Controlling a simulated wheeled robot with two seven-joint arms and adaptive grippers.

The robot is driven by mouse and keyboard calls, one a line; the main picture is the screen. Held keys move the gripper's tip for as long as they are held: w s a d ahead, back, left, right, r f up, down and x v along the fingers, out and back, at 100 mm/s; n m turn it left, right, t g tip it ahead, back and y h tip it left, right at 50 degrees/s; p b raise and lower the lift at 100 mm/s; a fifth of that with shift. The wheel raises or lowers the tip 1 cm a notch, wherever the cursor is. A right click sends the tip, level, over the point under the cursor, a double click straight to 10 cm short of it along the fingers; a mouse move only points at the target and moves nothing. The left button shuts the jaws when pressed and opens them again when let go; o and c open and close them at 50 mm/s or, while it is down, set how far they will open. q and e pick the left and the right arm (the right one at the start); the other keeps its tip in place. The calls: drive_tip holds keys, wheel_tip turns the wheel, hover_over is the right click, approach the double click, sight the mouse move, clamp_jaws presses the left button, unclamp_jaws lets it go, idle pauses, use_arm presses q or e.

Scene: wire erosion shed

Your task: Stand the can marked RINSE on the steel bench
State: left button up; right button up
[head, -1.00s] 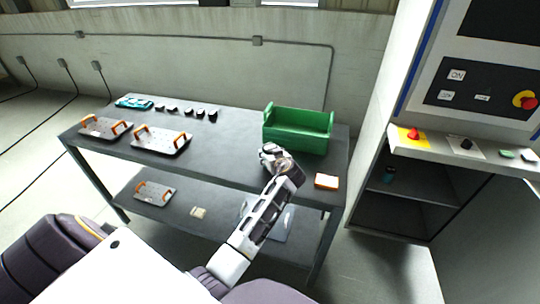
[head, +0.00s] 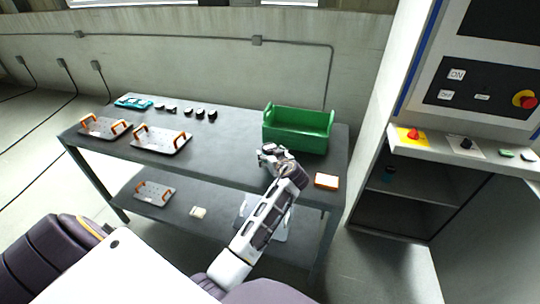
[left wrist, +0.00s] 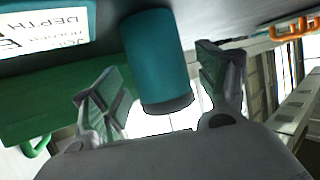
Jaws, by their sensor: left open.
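A teal can (left wrist: 156,55) with a dark end shows in the left wrist view, between the spread fingers of my left gripper (left wrist: 165,90) and apart from both. No RINSE marking is readable on it. In the head view my left gripper (head: 272,154) is open over the steel bench (head: 222,160), just in front of the green crate (head: 297,143); I cannot make out the can there. Another small teal object (head: 389,173) sits in the cabinet at the right; its marking is unreadable. My right gripper is not in view.
Two plates with orange handles (head: 160,140) and several small dark pieces (head: 186,111) lie on the bench's left half. An orange-and-white box (head: 326,181) is near its right front corner. The cabinet with red-knobbed controls (head: 412,134) stands at right. The bench's middle is clear.

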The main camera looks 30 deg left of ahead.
use_arm(q)
drive_tip(key=v, duration=0.8)
drive_tip(key=shift+d+b, duration=0.1)
drive_tip(key=shift+b, duration=0.25)
drive_tip(key=shift+v, duration=0.8)
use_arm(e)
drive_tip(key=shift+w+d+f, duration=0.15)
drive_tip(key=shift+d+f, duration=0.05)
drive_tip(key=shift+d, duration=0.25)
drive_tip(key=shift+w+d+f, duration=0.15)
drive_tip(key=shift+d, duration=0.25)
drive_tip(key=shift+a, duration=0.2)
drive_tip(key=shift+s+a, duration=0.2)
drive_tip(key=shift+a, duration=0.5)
